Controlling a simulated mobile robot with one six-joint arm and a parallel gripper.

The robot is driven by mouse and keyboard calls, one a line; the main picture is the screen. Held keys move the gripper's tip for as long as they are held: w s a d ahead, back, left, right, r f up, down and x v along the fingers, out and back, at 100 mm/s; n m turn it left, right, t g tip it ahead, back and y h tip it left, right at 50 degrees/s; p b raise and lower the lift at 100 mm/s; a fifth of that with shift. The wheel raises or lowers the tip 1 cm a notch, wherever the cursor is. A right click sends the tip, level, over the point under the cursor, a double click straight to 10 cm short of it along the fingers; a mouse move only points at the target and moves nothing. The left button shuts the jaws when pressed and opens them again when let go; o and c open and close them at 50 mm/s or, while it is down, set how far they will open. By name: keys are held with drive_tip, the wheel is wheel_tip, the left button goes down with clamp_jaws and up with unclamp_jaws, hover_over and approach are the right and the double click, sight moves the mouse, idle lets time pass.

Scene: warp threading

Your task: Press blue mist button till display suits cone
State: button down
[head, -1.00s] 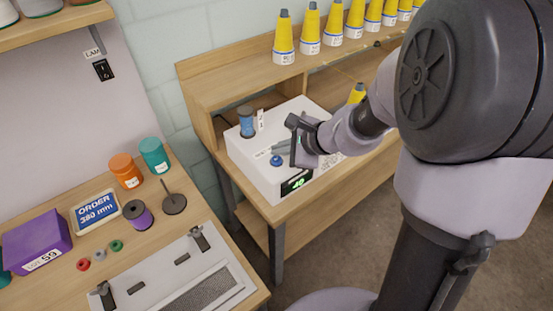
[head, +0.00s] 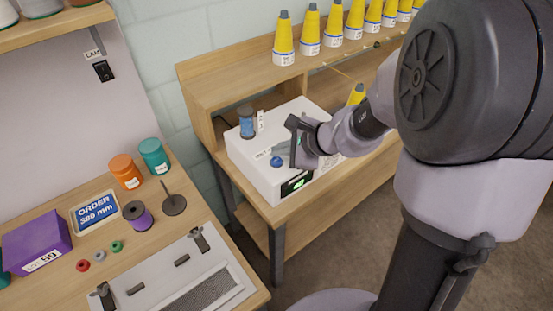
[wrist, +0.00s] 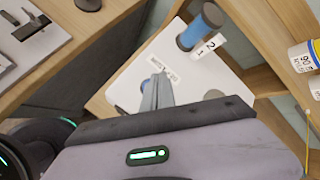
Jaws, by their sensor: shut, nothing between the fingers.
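The white mist box (head: 250,175) stands on the wooden bench. On its top is the blue button (head: 277,162), and on its front a dark display (head: 298,184) with green digits too small to read surely. My gripper (head: 274,151) is shut and empty, its fingertips close above the button; I cannot tell whether they touch it. In the wrist view the fingers (wrist: 156,92) point over the box top, and part of the button (wrist: 120,109) shows beside them. A yellow cone (head: 357,94) stands on the bench, partly hidden by my arm.
A blue cylinder (head: 247,122) with a tag stands at the box's back corner. Several yellow cones (head: 310,30) line the shelf above. The left table holds an order sign (head: 96,211), a purple box (head: 37,240) and colored jars (head: 126,171).

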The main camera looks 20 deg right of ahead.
sight(279, 162)
idle(0.6)
drive_tip(key=shift+f+b, duration=0.45)
drive_tip(key=shift+b, duration=0.2)
drive_tip(key=shift+f+b, duration=0.45)
drive_tip(key=shift+b, duration=0.05)
idle(0.3)
drive_tip(key=shift+r, duration=0.1)
drive_tip(key=shift+r+p, duration=0.7)
drive_tip(key=shift+r, duration=0.1)
drive_tip(key=shift+r, duration=0.1)
wheel_tip(279, 162, up, 5)
drive_tip(key=p, duration=0.4)
idle(0.6)
